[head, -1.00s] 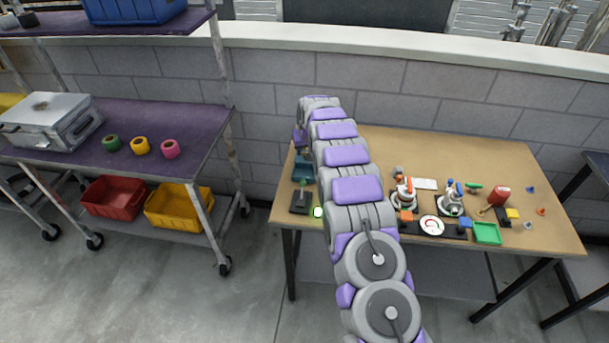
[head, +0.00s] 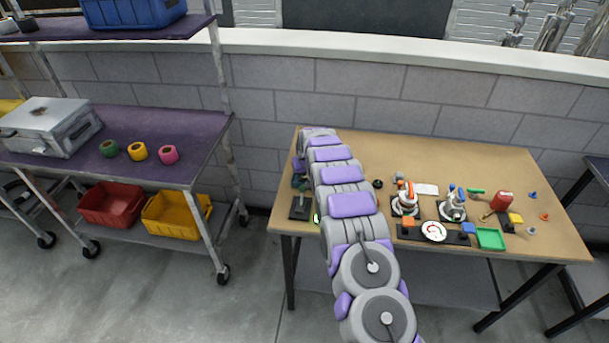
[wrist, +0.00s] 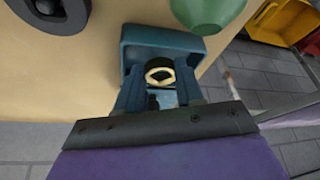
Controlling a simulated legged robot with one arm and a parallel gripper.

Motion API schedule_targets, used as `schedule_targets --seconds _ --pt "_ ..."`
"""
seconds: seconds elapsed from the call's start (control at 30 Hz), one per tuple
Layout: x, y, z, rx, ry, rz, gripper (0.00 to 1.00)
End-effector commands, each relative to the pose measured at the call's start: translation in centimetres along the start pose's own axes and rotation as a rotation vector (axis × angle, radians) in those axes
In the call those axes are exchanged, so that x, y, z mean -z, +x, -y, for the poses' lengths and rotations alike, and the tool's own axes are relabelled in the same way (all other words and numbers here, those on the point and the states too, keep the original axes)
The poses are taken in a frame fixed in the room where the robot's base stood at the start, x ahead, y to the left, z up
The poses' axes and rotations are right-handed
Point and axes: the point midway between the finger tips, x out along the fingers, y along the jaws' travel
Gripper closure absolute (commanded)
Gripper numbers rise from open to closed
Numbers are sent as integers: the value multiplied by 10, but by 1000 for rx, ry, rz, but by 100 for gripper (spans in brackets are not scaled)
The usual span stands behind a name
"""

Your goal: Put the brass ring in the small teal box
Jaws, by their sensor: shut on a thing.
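The small teal box (wrist: 128,52) lies ahead of my gripper (wrist: 160,88) in the wrist view, with its open side toward the camera. The brass ring (wrist: 149,78) is between my two fingertips, and my gripper is shut on it. The ring and fingertips overlap the box's opening in the picture. I cannot tell whether the ring touches the box floor. In the head view my arm hides the ring and most of the box.
A green rounded thing (wrist: 207,12) stands close beside the box. A dark round object (wrist: 48,12) lies at upper left in the wrist view. On the table (head: 450,155), two small robot-arm models and a green tray (head: 490,239) stand to the right. A shelf cart (head: 190,130) stands left.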

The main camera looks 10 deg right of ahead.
Motion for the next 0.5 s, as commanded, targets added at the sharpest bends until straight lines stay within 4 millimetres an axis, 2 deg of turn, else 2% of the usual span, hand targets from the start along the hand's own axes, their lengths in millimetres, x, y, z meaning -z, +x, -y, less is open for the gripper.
schedule_targets --seconds 0.5 --pt "-4 11 0 0 0 -1 94"
